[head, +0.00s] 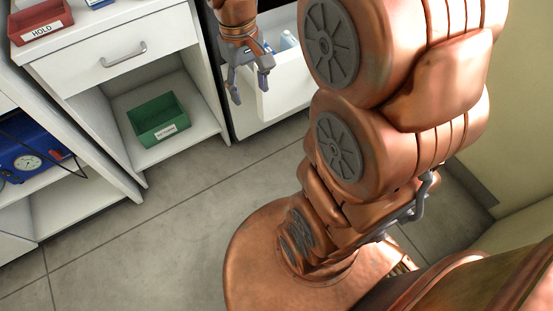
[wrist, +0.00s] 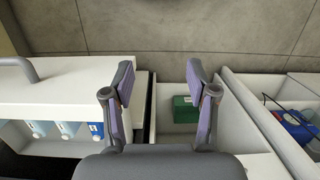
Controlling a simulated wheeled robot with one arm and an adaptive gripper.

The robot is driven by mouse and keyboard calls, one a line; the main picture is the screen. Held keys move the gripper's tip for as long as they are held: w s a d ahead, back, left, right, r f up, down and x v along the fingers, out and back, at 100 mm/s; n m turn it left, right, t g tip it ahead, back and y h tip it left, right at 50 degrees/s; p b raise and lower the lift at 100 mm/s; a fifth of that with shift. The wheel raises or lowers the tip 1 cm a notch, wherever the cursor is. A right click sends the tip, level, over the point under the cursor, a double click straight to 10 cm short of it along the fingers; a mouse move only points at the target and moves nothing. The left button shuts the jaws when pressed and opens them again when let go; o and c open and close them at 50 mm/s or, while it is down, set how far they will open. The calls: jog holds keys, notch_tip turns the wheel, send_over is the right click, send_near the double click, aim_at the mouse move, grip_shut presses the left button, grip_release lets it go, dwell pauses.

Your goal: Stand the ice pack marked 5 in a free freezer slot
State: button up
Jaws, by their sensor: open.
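My gripper (head: 250,91) is open and empty, hanging just in front of the pulled-out white freezer drawer (head: 290,92) in the head view. In the wrist view its two fingers (wrist: 160,70) are spread, with nothing between them. A whitish pack (head: 288,40) shows partly behind my gripper in the head view. No number 5 is readable, and most slots are hidden.
A red bin marked HOLD (head: 40,22) sits on the cabinet top, beside a partly cut-off blue-and-white item (head: 98,3). A green bin (head: 158,119) stands on the shelf below a closed drawer (head: 118,58). A blue gauge device (head: 30,148) is at left. The floor (head: 170,220) is clear.

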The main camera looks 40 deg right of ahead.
jog(key=s+a+f, duration=0.1)
jog(key=s+a, duration=0.1)
jog(key=s, duration=0.6)
jog(key=s+a+f+g, duration=0.1)
jog(key=s+a+f, duration=0.1)
jog(key=s, duration=0.6)
jog(key=shift+s+a, duration=0.35)
jog(key=shift+a, duration=0.25)
